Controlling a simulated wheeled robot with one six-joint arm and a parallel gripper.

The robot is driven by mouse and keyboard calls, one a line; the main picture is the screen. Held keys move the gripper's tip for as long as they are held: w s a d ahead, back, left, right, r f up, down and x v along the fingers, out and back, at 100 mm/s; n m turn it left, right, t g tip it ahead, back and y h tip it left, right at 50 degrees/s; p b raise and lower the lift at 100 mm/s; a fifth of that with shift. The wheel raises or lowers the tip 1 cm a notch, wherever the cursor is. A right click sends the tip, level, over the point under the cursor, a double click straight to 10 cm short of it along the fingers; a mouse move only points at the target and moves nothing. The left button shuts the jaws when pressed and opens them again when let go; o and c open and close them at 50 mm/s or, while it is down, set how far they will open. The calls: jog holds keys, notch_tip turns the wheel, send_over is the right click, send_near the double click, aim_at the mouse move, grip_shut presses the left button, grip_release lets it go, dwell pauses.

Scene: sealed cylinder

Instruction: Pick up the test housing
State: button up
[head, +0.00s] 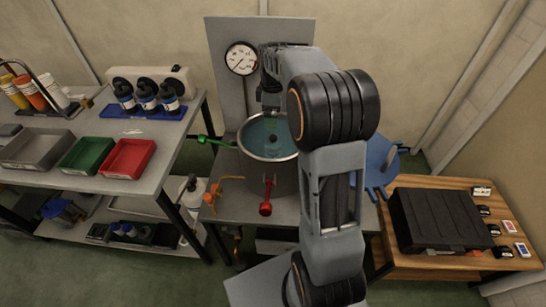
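I cannot tell for sure which thing is the test housing. A round metal cylinder (284,159) with an open top stands on the middle bench. It holds bluish liquid, and a small dark object (272,141) shows inside it, too small to make out. My gripper (270,106) is above the back part of the cylinder's opening, pointing down. It is small and dark here, and I cannot see whether its fingers are open or hold anything. My arm hides the right side of the cylinder and part of the bench.
A pressure gauge (241,58) is on the panel behind. Green (207,140), orange (222,188) and red (266,196) handles stick out around the cylinder. A blue round part (382,160) is at right. Left bench holds trays and bottles; a black case (438,219) sits on the wooden table.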

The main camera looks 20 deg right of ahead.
send_over(273, 143)
jog(key=shift+n, duration=0.3)
jog(key=f, duration=0.8)
jog(key=shift+w+d+f+b, duration=0.15)
jog(key=shift+w+d+b, duration=0.1)
jog(key=shift+b, duration=0.15)
jog(key=shift+f, duration=3.25)
jog(key=shift+c, duration=0.2)
jog(key=shift+w, duration=0.1)
jog(key=c, duration=1.3)
jog(key=shift+r, duration=0.1)
